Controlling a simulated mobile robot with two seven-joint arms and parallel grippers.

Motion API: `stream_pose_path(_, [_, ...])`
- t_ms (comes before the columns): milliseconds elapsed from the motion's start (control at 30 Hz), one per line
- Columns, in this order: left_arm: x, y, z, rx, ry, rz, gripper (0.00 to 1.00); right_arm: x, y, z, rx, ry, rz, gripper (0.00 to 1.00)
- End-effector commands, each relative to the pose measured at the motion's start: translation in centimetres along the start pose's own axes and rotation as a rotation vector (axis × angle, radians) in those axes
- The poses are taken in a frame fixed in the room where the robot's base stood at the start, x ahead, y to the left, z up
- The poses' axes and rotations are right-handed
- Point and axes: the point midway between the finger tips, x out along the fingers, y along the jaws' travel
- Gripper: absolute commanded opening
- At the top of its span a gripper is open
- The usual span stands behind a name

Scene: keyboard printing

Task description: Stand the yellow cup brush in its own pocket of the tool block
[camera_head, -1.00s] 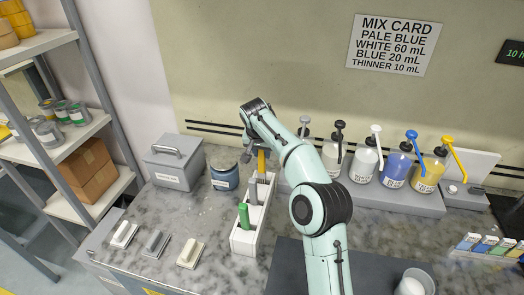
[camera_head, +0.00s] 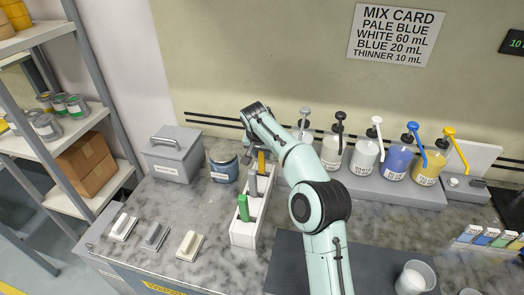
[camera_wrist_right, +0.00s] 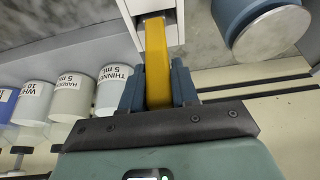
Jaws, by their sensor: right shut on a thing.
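The yellow cup brush (camera_head: 262,161) stands about upright at the far end of the white tool block (camera_head: 243,240). My right gripper (camera_wrist_right: 157,88) is shut on its yellow handle (camera_wrist_right: 157,60), one finger on each side. In the right wrist view the handle's far end meets a square pocket of the block (camera_wrist_right: 172,33). How deep it sits is hidden. My left gripper is not in view.
A blue-grey jar (camera_head: 223,165) stands close left of the block, with a grey lidded box (camera_head: 172,160) beyond it. Pump bottles (camera_head: 396,160) line a grey ledge at right. Several small blocks (camera_head: 190,246) lie at front left. A white cup (camera_head: 414,278) stands front right.

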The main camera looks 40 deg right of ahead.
Motion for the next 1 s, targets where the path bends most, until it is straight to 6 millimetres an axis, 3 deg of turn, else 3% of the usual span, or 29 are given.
stream_pose_path(300, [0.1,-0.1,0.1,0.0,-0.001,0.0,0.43,0.3,0.0,0.1,0.0,0.0,0.0,0.0])
stream_pose_path(333, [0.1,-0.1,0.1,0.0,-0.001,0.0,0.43,0.3,0.0,0.1,0.0,0.001,0.0,0.36])
stream_pose_path(400, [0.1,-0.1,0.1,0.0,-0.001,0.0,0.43,0.3,0.0,0.1,0.0,0.0,0.0,0.58])
stream_pose_path(767, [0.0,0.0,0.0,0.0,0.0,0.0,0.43,0.1,0.0,0.0,0.0,0.0,0.0,0.59])
stream_pose_path(1000, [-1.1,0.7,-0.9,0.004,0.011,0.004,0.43,-1.5,-0.1,-0.7,0.0,0.002,-0.001,0.59])
